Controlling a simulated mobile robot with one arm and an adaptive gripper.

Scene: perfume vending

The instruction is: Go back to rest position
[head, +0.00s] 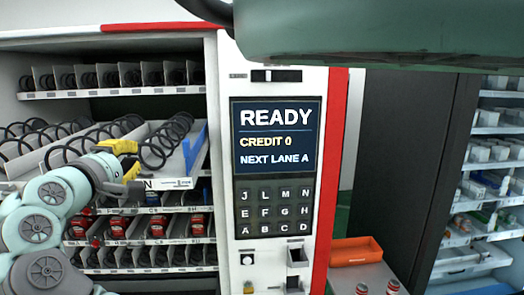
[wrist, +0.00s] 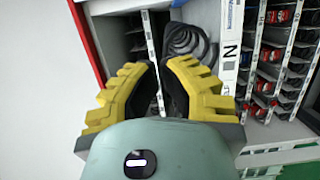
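My gripper (head: 130,158) is at the left in the head view, in front of the vending machine's open shelves. It is beside the pulled-out tray (head: 172,183) marked N, with black coils on it. I cannot tell whether they touch. In the wrist view my gripper (wrist: 158,68) has yellow-padded fingers with a gap between them and nothing held. The tray's N-marked front edge (wrist: 229,50) shows beyond the fingers on the right.
The control panel screen (head: 276,138) reads READY, CREDIT 0, NEXT LANE A, above a letter keypad (head: 274,210). Red-topped items (head: 117,228) stand on a lower shelf. An orange bin (head: 355,251) sits at the right, near stocked shelves (head: 490,150).

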